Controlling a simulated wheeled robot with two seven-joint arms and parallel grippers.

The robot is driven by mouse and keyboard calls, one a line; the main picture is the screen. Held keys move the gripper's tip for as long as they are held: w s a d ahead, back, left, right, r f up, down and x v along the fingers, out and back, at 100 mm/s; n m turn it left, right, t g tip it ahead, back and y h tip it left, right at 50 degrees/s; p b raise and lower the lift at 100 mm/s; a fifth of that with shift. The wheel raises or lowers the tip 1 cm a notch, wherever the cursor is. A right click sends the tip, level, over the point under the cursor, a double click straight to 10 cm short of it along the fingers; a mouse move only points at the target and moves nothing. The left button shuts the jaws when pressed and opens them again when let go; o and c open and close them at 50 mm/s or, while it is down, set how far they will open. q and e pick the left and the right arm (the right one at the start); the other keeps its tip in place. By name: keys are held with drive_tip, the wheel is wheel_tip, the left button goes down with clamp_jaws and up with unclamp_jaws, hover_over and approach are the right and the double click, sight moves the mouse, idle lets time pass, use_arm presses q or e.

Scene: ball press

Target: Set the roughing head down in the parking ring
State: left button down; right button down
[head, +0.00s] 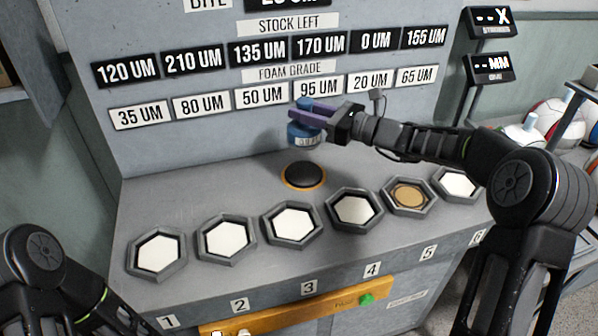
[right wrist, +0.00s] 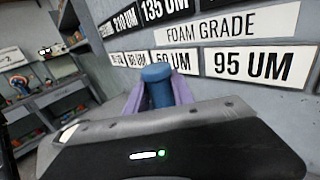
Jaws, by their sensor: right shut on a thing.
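My right gripper (head: 308,112), with purple fingers, is shut on a blue cylindrical head (head: 302,132) with a small label that is too small to read surely. It holds the head in the air in front of the panel. The blue head (right wrist: 158,86) also shows between the purple fingers in the right wrist view. A round black disc with an orange rim (head: 303,188), likely the parking ring, lies on the grey deck below the head; a clear gap shows between them. My left arm is at the lower left, its gripper out of view.
Several hexagonal nests stand in a numbered row along the deck; most have white faces, and nest 5 (head: 410,196) has a tan disc. The upright panel (head: 210,140) with grade labels rises behind. An orange strip (head: 290,308) runs along the front. Balls (head: 548,112) stand at right.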

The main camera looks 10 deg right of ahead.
sight(304, 133)
drive_tip(key=shift+f, duration=3)
wheel_tip(304, 133, down, 4)
drive_tip(key=shift+r+p, duration=0.2)
drive_tip(key=shift+p, duration=0.15)
drive_tip(key=shift+f, duration=0.1)
drive_tip(key=shift+f, duration=0.15)
drive_tip(key=c, duration=1.1)
unclamp_jaws()
drive_tip(key=shift+f, duration=0.1)
